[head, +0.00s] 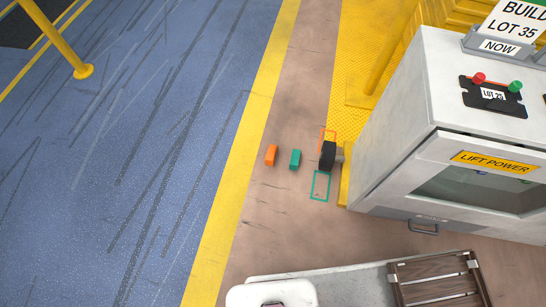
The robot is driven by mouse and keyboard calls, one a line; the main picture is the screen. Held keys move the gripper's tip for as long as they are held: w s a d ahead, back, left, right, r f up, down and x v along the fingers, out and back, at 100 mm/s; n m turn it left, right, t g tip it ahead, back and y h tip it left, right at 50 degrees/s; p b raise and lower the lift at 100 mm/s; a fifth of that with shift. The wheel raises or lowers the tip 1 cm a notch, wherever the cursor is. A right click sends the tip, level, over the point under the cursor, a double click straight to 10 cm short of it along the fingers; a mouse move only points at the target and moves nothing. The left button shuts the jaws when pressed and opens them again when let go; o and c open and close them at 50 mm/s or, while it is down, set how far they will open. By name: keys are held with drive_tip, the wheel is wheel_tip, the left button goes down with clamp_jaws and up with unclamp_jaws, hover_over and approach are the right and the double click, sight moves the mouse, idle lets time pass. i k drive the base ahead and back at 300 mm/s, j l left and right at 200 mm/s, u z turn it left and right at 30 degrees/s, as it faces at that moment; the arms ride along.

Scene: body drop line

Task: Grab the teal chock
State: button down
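The teal chock (295,160) is a small block on the brown floor strip, right of the yellow floor line. An orange chock (271,155) stands just to its left, with a narrow gap between them. A black round-edged object (328,156), perhaps a wheel, is to its right. My gripper is not in view.
A white cabinet (400,125) labelled LIFT POWER stands at right. A yellow post (83,71) rises at upper left. Blue floor at left is mostly clear.

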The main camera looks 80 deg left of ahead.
sight(295, 159)
drive_tip(key=k+u, duration=0.2)
drive_tip(key=u, duration=0.2)
drive_tip(key=k+j+u, duration=0.15)
drive_tip(key=u, duration=0.25)
drive_tip(key=k+j+u, duration=0.2)
drive_tip(key=u, duration=1.85)
drive_tip(key=j+z, duration=0.45)
drive_tip(key=j, duration=0.15)
drive_tip(key=k+j+z, duration=0.1)
drive_tip(key=j+z, duration=0.3)
drive_tip(key=j, duration=0.15)
drive_tip(key=k+j, duration=0.1)
drive_tip(key=j, duration=0.3)
drive_tip(key=k+j+z, duration=0.1)
drive_tip(key=j, duration=0.3)
drive_tip(key=k+j, duration=0.1)
drive_tip(key=j, duration=0.35)
drive_tip(key=k+j, duration=0.1)
drive_tip(key=j, duration=0.3)
drive_tip(key=k+j+z, duration=0.1)
drive_tip(key=j, duration=0.3)
drive_tip(key=k+j, duration=0.15)
drive_tip(key=j, duration=0.25)
drive_tip(key=k+j, duration=0.15)
drive_tip(key=j, duration=0.2)
drive_tip(key=j+z, duration=0.05)
